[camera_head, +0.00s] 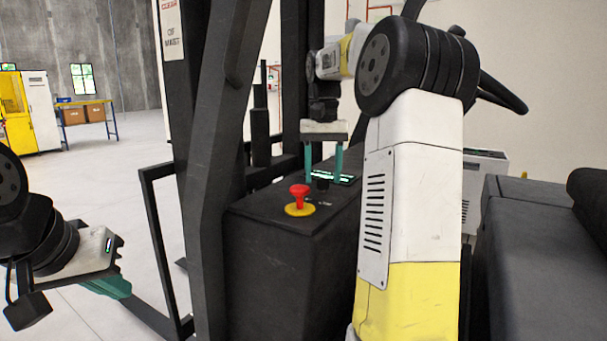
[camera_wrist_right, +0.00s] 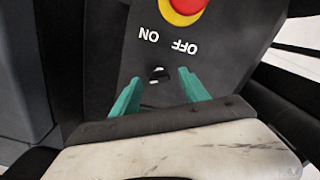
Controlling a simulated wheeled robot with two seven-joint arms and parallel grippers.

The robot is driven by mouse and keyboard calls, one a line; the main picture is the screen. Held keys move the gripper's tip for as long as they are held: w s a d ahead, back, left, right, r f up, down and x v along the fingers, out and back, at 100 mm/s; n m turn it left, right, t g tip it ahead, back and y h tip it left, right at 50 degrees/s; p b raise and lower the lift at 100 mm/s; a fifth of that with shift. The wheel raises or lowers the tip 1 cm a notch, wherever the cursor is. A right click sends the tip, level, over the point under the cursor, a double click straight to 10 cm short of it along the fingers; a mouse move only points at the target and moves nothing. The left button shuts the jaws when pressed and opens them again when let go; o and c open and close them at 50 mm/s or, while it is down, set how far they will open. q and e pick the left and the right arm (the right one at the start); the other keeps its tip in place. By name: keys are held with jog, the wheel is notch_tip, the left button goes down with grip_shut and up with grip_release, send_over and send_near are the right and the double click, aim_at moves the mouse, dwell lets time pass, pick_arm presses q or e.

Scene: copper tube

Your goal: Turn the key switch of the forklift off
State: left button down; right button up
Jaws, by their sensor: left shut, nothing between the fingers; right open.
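The forklift's key switch (camera_head: 322,184) is a small dark knob on top of the black console. In the right wrist view the key switch (camera_wrist_right: 158,74) shows as a dark round part with a light patch, near the printed words ON and OFF. My right gripper (camera_head: 323,176) points down over it, open, with one teal finger on each side. In the wrist view the right gripper's fingertips (camera_wrist_right: 160,80) flank the switch; contact cannot be told. My left gripper (camera_head: 118,290) is shut and empty at the lower left, away from the console.
A red emergency button (camera_head: 299,191) on a yellow base stands on the console (camera_head: 270,215) close to the switch. Black forklift mast posts (camera_head: 215,150) rise left of the console. A dark seat (camera_head: 540,250) is at the right. Open floor lies at the left.

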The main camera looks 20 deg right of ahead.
jog(key=shift+f, duration=0.25)
grip_shut()
jog(key=shift+n, duration=0.3)
jog(key=n, duration=1.1)
dwell(0.4)
jog(key=shift+n, duration=0.3)
